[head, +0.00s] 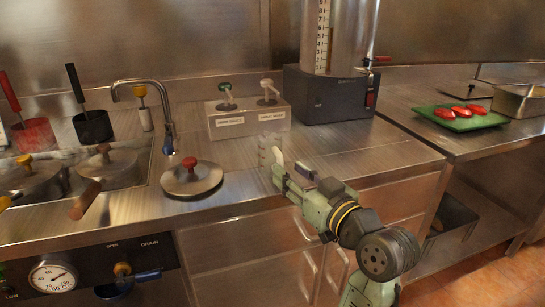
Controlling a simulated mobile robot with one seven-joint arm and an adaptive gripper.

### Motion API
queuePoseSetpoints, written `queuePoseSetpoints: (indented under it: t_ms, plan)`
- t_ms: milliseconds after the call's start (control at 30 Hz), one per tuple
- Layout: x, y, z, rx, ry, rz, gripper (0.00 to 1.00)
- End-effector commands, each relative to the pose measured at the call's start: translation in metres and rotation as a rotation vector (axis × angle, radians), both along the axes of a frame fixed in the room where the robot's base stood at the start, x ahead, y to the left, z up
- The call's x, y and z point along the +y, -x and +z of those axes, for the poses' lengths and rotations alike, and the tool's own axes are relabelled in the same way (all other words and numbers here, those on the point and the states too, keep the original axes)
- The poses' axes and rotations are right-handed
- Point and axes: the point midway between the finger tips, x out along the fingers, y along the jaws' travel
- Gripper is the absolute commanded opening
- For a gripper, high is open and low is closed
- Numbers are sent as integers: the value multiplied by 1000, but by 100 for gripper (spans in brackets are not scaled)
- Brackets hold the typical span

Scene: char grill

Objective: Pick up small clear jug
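A small pale, see-through vessel, which looks like the small clear jug (268,149), stands upright on the steel counter in the head view. It is in front of the sauce dispenser box, and its lower part is partly covered by my gripper. My green gripper (279,174) reaches in from the lower right, with its tip at the jug's lower right side. I cannot tell whether the fingers are around the jug or only beside it, or how far apart they are.
A two-pump sauce box (248,117) and a tall dispenser (330,98) stand behind. A green board (452,119) with red slices is at right. Counter between lid and jug is clear.

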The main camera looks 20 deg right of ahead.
Motion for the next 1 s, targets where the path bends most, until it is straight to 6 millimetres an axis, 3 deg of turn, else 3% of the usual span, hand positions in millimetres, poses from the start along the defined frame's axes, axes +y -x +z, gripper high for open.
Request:
queuePoseSetpoints:
  t_ms: [200, 333, 667, 1000]
  plan:
    - [7, -28, 14, 0, 0, 3, 35]
    - [11, -44, 12, 0, -1, 2, 35]
    - [11, -50, 10, -1, 0, -1, 34]
    - [11, -50, 10, -1, 1, -1, 12]
